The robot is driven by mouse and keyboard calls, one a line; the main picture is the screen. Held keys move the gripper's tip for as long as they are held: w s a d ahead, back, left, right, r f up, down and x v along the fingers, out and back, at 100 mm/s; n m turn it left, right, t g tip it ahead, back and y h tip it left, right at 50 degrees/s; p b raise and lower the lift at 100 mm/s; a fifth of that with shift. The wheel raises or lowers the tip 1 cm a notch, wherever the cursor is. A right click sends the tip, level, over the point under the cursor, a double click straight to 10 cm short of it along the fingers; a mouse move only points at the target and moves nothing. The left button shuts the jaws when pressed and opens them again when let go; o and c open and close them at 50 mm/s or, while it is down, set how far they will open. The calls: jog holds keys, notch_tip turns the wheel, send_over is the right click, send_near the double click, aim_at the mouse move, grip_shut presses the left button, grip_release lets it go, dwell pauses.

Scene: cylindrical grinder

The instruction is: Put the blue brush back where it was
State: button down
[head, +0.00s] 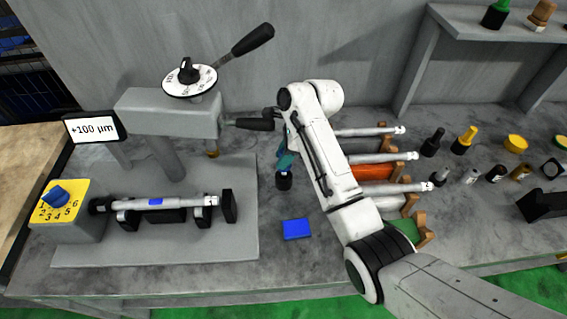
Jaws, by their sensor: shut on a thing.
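The blue brush (285,160) has a teal-blue upper part and a dark lower end. It hangs roughly upright below the end of my arm, between the machine and the rack of shafts. My gripper (287,147) is shut on its upper part, and my arm hides much of the jaws. I cannot tell whether the brush's dark end touches the bench. A small flat blue square (297,229) lies on the bench in front of the brush, slightly to the right.
The grinder (165,116) stands left, with a black-gripped lever (255,125) close to my gripper and a shaft (160,202) on its supports. Right are racked shafts (385,157), a black bottle (433,143) and a yellow one (465,140). Bench around the blue square is clear.

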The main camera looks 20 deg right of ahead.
jog(key=shift+s+f, duration=0.1)
jog(key=shift+f, duration=1.7)
jog(key=shift+f, duration=0.15)
jog(key=shift+f, duration=0.25)
jog(key=c, duration=0.8)
grip_release()
jog(key=shift+c, duration=0.2)
jog(key=shift+r, duration=0.1)
jog(key=shift+r, duration=0.3)
jog(key=v, duration=1.2)
